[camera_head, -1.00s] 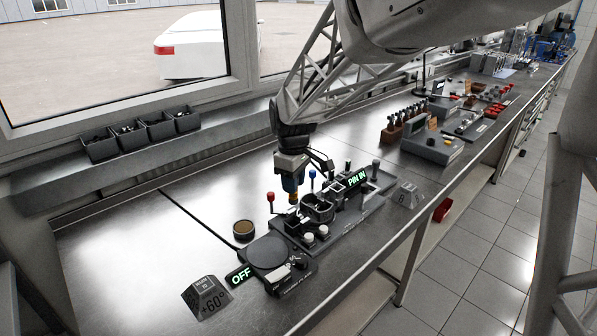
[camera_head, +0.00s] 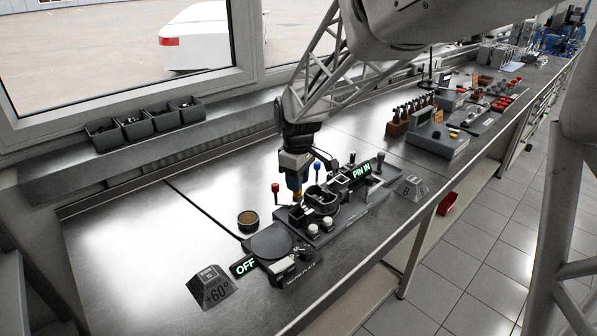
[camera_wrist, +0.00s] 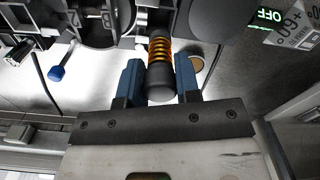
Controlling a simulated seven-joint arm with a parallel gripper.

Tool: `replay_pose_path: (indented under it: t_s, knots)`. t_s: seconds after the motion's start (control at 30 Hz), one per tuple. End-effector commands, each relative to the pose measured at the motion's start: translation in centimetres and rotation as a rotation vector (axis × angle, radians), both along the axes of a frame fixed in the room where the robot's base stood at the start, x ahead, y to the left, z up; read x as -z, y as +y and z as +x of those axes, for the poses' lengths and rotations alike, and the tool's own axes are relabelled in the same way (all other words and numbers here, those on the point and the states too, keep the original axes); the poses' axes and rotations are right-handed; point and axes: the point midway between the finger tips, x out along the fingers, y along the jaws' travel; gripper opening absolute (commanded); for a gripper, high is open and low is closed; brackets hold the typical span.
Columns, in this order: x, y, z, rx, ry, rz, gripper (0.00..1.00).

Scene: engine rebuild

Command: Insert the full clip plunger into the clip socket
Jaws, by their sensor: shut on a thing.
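The clip plunger (camera_wrist: 160,85) shows in the wrist view as a dark cylinder with an orange-copper spring (camera_wrist: 160,48). My gripper (camera_wrist: 160,78) is shut on it, one blue finger on each side. In the head view my gripper (camera_head: 297,186) is low over the back left part of the dark fixture board (camera_head: 345,222), just left of a round ring-like housing (camera_head: 322,199). The plunger's far end lies against or close to dark fixture parts in the wrist view. I cannot make out the clip socket, or whether the plunger touches it.
A red-topped pin (camera_head: 275,188) and a blue-topped pin (camera_head: 317,167) stand close to my gripper. A round dark plate (camera_head: 268,244), an OFF sign (camera_head: 244,266) and a +60° block (camera_head: 212,288) are at the front left. The bench behind the fixture is clear.

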Motion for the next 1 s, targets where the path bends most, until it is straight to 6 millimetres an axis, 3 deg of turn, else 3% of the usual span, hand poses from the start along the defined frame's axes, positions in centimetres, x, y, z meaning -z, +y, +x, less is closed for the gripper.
replay_pose_path:
  t_s: [0.5, 1.0]
  knots:
    - [2.9, 0.0, 0.0, 0.000, 0.001, 0.000, 0.07]
    - [3.1, 0.0, 0.0, 0.000, 0.000, 0.000, 0.07]
